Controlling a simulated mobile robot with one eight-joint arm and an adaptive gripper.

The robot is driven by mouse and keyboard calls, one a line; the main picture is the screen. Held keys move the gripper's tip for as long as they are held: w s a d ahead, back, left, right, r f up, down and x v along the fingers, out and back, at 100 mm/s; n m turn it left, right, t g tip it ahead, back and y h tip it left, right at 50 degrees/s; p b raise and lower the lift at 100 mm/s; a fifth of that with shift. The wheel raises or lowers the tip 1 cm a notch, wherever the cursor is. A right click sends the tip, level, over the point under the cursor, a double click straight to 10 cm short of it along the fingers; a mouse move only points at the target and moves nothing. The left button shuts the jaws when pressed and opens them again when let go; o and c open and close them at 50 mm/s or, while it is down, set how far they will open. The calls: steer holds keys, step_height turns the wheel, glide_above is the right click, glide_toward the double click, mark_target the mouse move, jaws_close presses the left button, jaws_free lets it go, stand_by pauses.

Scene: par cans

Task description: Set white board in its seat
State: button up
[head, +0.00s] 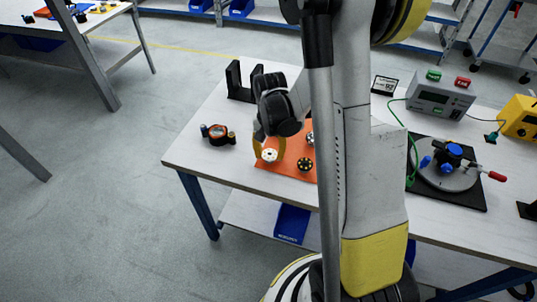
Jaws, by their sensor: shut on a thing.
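The white board (269,155), a small round white disc with dark marks, shows between the yellow fingertips of my gripper (269,150). My gripper points down and is shut on it, over the left part of an orange mat (275,172). Whether the board touches the mat is hard to tell. A dark round part with pale dots (306,164) lies on the mat to the right. I cannot tell which part has the board's seat. My arm hides the right side of the mat.
A dark part with an orange ring and small cylinders beside it (218,133) stands left on the table (193,158). A black upright bracket (240,83) stands behind. Right of my arm are a grey instrument (440,97), a round fixture (448,175) with a red handle and a yellow box (521,118).

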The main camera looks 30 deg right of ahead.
mark_target(270, 153)
steer(key=shift+r, duration=0.15)
steer(key=shift+r+p, duration=2.05)
steer(key=shift+r, duration=0.8)
